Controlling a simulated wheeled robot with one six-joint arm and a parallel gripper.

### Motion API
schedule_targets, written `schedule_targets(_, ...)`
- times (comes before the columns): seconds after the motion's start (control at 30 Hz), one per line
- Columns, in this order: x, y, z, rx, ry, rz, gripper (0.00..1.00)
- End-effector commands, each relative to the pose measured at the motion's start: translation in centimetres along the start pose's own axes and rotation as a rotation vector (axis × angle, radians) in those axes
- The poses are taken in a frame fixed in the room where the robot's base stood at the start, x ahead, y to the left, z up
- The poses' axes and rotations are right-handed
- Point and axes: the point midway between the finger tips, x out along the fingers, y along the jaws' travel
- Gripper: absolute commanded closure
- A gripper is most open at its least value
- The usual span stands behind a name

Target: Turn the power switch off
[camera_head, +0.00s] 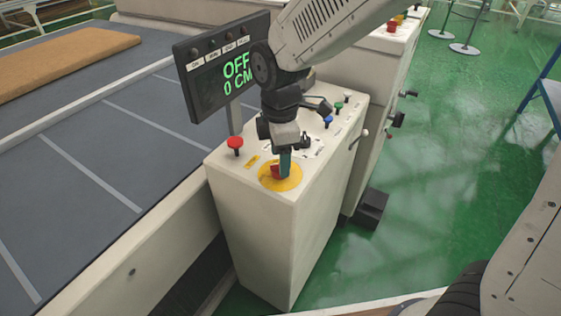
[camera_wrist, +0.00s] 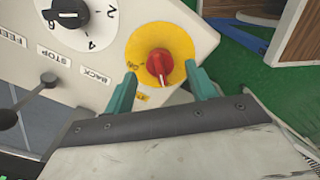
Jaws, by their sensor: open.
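The power switch is a red rotary knob (camera_head: 275,170) on a round yellow plate (camera_head: 291,184), set in the top of a cream control box (camera_head: 260,190). In the wrist view the red knob (camera_wrist: 160,60) sits on the yellow plate (camera_wrist: 180,40), its pointer roughly along the picture's vertical. My gripper (camera_wrist: 160,74) is open, with one teal finger at the lower left and one at the lower right of the knob. In the head view my gripper (camera_head: 284,165) points down at the plate and partly hides the knob. Contact cannot be told. A display (camera_head: 228,75) reads OFF and 0 CM.
A red mushroom button (camera_head: 235,143) stands left of the knob. Several small coloured knobs line the box top behind my gripper. A white dial (camera_wrist: 90,20) and a black lever (camera_wrist: 48,79) show in the wrist view. A mattress (camera_head: 65,62) lies on the grey bed at left.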

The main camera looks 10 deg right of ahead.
Motion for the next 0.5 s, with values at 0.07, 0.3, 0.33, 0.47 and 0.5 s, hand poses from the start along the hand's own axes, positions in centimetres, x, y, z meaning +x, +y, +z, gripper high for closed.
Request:
schedule_targets(0.07,-1.6,0.1,0.0,0.000,0.001,0.004,0.44)
schedule_targets(0.3,-4.7,0.0,0.0,0.000,0.001,0.002,0.44)
schedule_targets(0.33,-4.9,0.0,0.0,0.000,0.000,0.001,0.44)
schedule_targets(0.47,-5.2,0.0,0.0,0.000,0.000,0.001,0.44)
schedule_targets(0.5,-5.2,0.0,0.0,0.000,0.000,0.001,0.44)
